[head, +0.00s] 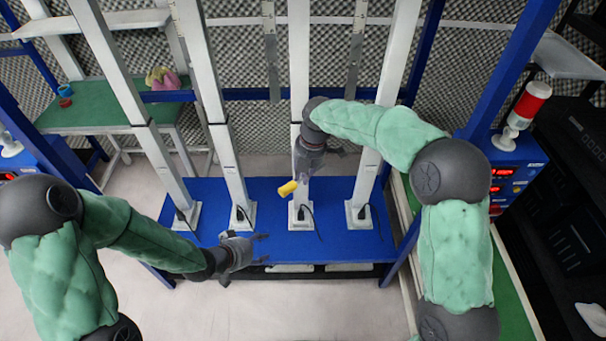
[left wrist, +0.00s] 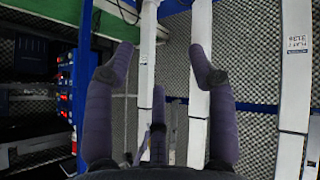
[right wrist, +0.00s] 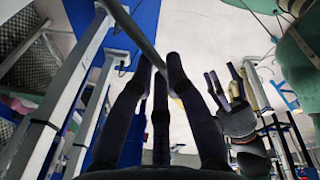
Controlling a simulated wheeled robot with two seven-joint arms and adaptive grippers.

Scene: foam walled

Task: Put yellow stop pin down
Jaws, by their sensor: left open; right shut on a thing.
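The yellow stop pin (head: 287,188) is at the fingertips of my right gripper (head: 299,178) in the head view. It is held above the blue platform (head: 270,195), in front of the third white post from the left. My right gripper is shut on it; the arm and fingers hide part of the grip. In the right wrist view the fingers (right wrist: 158,72) are close together and mostly cover the pin. My left gripper (head: 264,250) is open and empty over the platform's front edge. Its spread fingers (left wrist: 163,65) show in the left wrist view.
Several white posts (head: 233,165) rise from the blue platform, with black cables at their feet. A control box with a red lamp (head: 529,104) stands at the right. A green table (head: 100,108) stands at the back left. Bare platform lies between the post bases.

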